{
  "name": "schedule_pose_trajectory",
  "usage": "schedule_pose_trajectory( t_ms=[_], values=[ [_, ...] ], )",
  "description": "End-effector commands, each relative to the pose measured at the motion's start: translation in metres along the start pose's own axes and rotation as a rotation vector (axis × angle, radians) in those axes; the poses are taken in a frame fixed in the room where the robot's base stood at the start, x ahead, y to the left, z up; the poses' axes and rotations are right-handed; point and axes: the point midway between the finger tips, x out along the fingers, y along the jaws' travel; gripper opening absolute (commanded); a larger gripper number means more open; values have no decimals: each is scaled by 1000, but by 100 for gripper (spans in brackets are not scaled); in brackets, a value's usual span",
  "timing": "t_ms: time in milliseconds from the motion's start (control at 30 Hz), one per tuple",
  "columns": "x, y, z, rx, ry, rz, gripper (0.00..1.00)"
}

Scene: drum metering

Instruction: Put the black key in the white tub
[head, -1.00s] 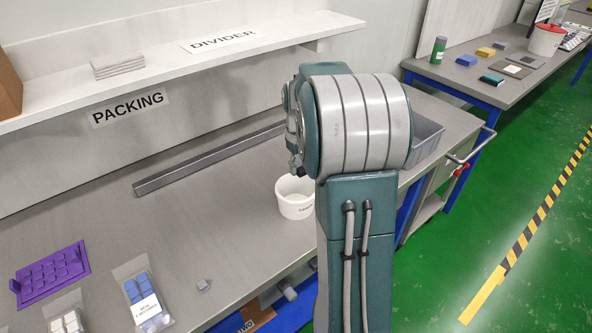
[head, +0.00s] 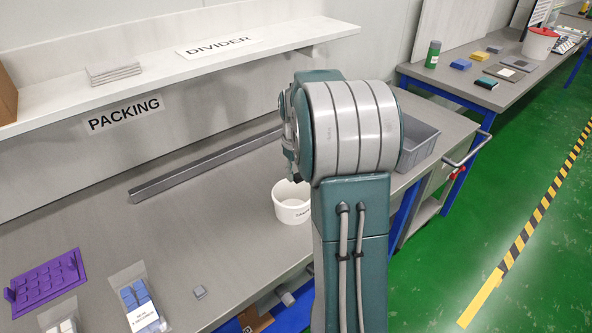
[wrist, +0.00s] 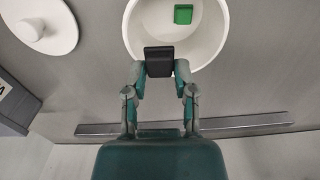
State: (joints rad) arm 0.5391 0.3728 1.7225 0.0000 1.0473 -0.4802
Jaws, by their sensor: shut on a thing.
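My gripper (wrist: 159,75) is shut on the black key (wrist: 159,60), seen in the wrist view. The key overlaps the near part of the white tub's opening in that view; its exact height above the tub is hard to tell. The white tub (wrist: 212,52) is round and open, with a green key (wrist: 183,14) lying inside.
A round white lid (wrist: 40,25) lies beside the tub, and a grey bin (head: 418,147) stands at the bench's right end. A metal rail (head: 205,165) lies along the back. A purple tray (head: 45,283), a bag of blue keys (head: 135,300) and a grey key (head: 200,292) lie at left.

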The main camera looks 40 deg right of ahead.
Motion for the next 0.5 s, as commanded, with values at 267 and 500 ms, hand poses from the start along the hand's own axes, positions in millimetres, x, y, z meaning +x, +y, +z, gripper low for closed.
schedule_pose_trajectory(
  t_ms=[267,500],
  values=[
    [12,0,0,0,0,0,18],
    [23,0,0,0,0,0,18]
  ],
)
